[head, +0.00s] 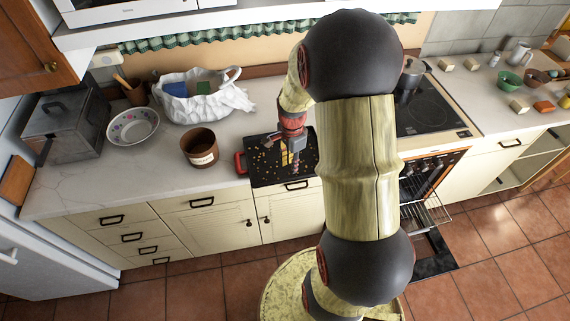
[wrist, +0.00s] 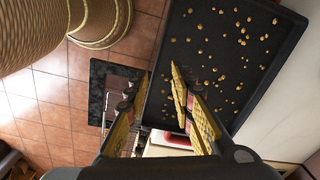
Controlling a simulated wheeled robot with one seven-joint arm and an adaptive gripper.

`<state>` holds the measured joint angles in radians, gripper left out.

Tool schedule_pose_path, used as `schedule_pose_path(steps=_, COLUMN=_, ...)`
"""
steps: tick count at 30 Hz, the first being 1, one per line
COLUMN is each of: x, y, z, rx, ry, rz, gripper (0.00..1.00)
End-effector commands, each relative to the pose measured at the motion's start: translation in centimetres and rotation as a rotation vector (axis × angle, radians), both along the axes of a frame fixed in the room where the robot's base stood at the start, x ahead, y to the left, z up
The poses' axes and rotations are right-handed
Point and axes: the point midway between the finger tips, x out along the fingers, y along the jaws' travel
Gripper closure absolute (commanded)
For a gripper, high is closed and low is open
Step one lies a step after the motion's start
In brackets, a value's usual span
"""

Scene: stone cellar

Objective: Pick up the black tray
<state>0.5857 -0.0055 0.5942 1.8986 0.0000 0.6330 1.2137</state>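The black tray (head: 262,174) lies on the counter near its front edge, with small yellowish bits scattered on it. A red handle (head: 240,163) shows at its left end; my arm hides part of its right side. My gripper (head: 291,153) is over the right part of the tray, pointing down. In the wrist view, the tray (wrist: 202,62) fills the upper right. My gripper's fingers (wrist: 165,115) are spread apart, with nothing held between them. A red handle (wrist: 178,139) at the tray's near end shows between and beyond the fingers. Whether the fingers touch it I cannot tell.
A brown pot (head: 200,148), a patterned bowl (head: 133,126) and a white cloth-lined basket (head: 215,105) stand left of the tray. The cooktop (head: 432,110) is on the right, above an open oven (head: 432,250). The counter left of the tray is partly free.

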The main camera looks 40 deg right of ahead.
Motion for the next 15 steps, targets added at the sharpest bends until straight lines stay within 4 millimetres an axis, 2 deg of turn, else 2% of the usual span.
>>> schedule_pose_path(steps=3, x=-0.3, y=0.2, z=0.0, rx=0.011, ry=0.012, rz=-0.171, gripper=0.76)
schedule_pose_path(steps=6, x=-0.4, y=0.3, z=0.0, rx=0.014, ry=0.015, rz=-0.261, gripper=0.76)
schedule_pose_path(steps=10, x=-0.5, y=0.3, z=-0.5, rx=0.016, ry=0.017, rz=-0.306, gripper=0.76)
schedule_pose_path(steps=15, x=-0.5, y=0.3, z=-2.2, rx=0.016, ry=0.017, rz=-0.307, gripper=0.76)
